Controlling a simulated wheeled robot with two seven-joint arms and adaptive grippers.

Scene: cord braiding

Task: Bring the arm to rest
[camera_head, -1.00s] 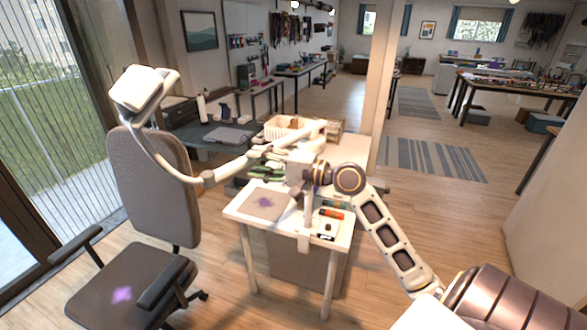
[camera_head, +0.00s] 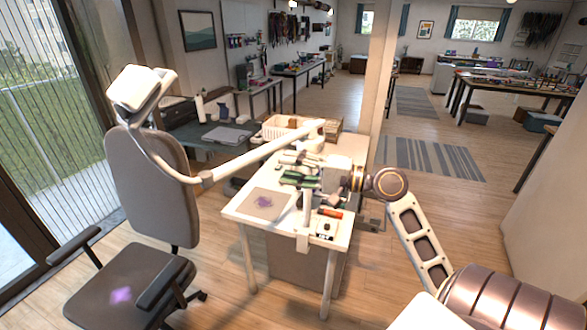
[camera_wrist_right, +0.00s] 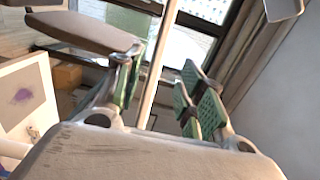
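My right arm comes in from the right in the head view. Its gripper (camera_head: 290,170) points left above the white worktable (camera_head: 283,226). In the right wrist view the two fingers with green pads stand apart, and the gripper (camera_wrist_right: 160,92) is open. Nothing is visibly held between the fingers; a pale pole (camera_wrist_right: 158,65) passes behind them. No cord can be made out in the gripper. My left gripper is not in the head view.
A white lamp arm (camera_head: 245,160) reaches across the table from the left, close to the gripper. A mat (camera_head: 260,204) with a purple mark and an orange tool (camera_head: 330,213) lie on the table. A white basket (camera_head: 287,129) stands behind. A chair (camera_head: 145,185) stands left.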

